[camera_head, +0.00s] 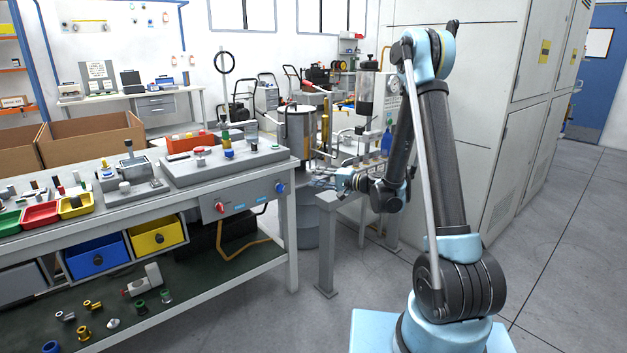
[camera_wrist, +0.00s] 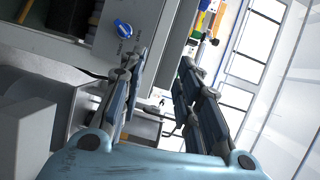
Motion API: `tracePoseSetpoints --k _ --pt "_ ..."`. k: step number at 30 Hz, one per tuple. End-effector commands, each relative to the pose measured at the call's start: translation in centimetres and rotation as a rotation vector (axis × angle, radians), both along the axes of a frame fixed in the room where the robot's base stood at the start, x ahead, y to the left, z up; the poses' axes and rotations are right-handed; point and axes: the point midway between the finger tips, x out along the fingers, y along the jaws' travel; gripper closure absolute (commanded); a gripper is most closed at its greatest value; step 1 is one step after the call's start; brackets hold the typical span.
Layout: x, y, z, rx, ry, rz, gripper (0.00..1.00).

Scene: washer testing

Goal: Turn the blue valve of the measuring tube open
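A blue knob (camera_head: 280,187) sits on the grey front panel at the right end of the workbench. A blue knob with a white mark also shows on a grey panel in the wrist view (camera_wrist: 123,28), beyond the left finger. I cannot tell whether this knob is the measuring tube's valve. A clear tube-like vessel (camera_head: 365,92) stands behind the bench, left of my arm. My gripper (camera_head: 322,179) is right of the panel and apart from the knob. In the wrist view my gripper (camera_wrist: 164,60) is open, with nothing between its fingers.
A red knob (camera_head: 219,206) is on the same panel, left of the blue one. A metal drum-like tank (camera_head: 300,135) stands behind the bench end. A grey stand (camera_head: 327,245) is below my gripper. A tall pale cabinet (camera_head: 480,110) is behind my arm. Floor at right is clear.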

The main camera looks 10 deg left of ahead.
Motion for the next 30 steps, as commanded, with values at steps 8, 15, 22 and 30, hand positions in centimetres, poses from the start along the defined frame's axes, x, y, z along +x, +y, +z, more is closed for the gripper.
tracePoseSetpoints --k 8,15,22,30 --pt "-0.5 -1.5 0.1 0.000 0.000 -0.001 0.69" --pt "-0.9 -2.8 0.1 0.000 0.000 -0.002 0.69" --pt "-1.3 -4.1 0.2 0.000 0.000 -0.002 0.69" --pt "-1.6 -4.8 0.2 0.000 0.000 0.000 0.69"
